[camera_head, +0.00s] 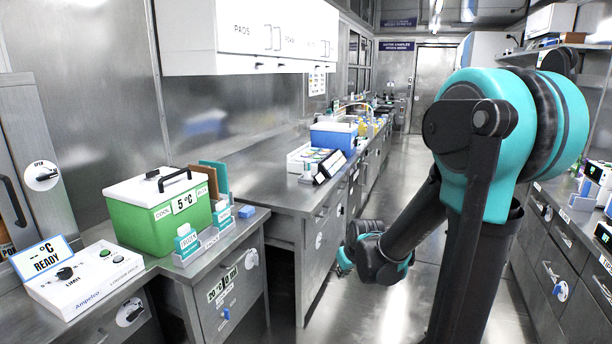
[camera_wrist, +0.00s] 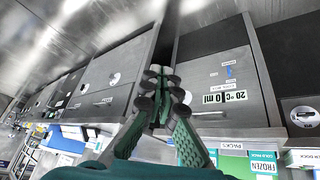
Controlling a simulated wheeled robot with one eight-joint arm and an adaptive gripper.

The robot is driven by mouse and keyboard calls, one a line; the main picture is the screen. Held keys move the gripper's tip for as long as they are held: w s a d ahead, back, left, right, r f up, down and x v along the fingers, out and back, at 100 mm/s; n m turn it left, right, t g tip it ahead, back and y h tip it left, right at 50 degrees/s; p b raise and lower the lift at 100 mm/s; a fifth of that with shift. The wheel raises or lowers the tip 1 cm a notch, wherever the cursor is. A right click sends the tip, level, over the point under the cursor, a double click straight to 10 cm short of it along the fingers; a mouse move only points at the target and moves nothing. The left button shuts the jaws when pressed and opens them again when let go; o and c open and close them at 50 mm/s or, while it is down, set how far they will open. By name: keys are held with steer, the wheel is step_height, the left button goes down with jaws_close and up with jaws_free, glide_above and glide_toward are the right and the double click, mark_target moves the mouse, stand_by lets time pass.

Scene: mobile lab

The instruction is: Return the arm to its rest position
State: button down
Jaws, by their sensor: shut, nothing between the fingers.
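My arm (camera_head: 500,140) is teal and dark grey. It stands at the right of the head view and bends down and left over the aisle floor. My gripper (camera_head: 345,262) is at its low left end, in front of the left-hand drawers and apart from them. In the wrist view my gripper (camera_wrist: 164,92) shows its green fingers shut together with nothing between them. The wrist view looks toward the steel drawer fronts, which appear turned over. A drawer with a "20 °C 0 ml" label (camera_wrist: 226,101) shows behind the fingers.
A green cool box (camera_head: 158,215) with a white lid and a control box (camera_head: 85,279) stand on the left counter. A blue box (camera_head: 333,136) stands on the farther counter. Drawers (camera_head: 560,245) line the right side. The aisle floor (camera_head: 400,300) is clear.

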steer(key=s+d+f+m, duration=0.1)
steer(key=s+d, duration=0.3)
steer(key=s, duration=0.5)
steer(key=s+d+m+g+h, duration=0.1)
steer(key=s+d+m, duration=0.2)
steer(key=s, duration=0.6)
steer(key=shift+d+f+m+g+h, duration=0.3)
steer(key=shift+d+f+m, duration=0.1)
